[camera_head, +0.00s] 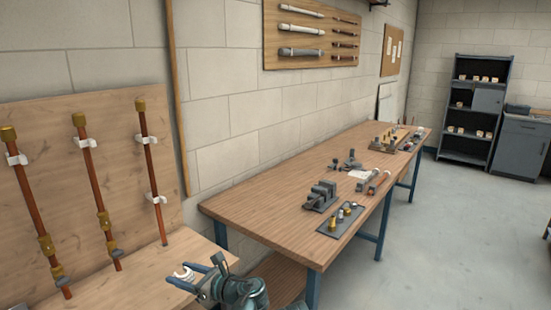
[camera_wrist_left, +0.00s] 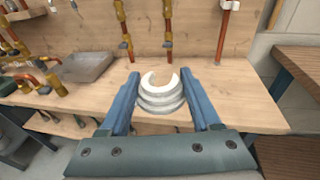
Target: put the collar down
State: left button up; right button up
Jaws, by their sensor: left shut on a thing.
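My left gripper (camera_head: 200,278) is shut on a white collar (camera_head: 183,274), a C-shaped ringed piece with an open side. In the left wrist view the collar (camera_wrist_left: 161,92) sits between the two blue fingers of the gripper (camera_wrist_left: 161,98), its opening facing away from the palm. The collar is held over the wooden bench of the pipe board (camera_wrist_left: 250,105); I cannot tell whether it touches the surface. My right gripper is not in view.
Copper pipes with brass fittings (camera_head: 90,170) stand against the wooden backboard just behind. A grey tray (camera_wrist_left: 84,66) and more pipework lie left of the collar. The bench is clear to its right. A long workbench (camera_head: 270,205) with a vise (camera_head: 320,196) stands farther right.

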pick_arm(q)
notch_tip(320, 180, up, 7)
jog(key=p, duration=0.5)
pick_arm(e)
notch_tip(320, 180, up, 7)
pick_arm(q)
notch_tip(320, 180, down, 20)
jog(key=b, duration=2)
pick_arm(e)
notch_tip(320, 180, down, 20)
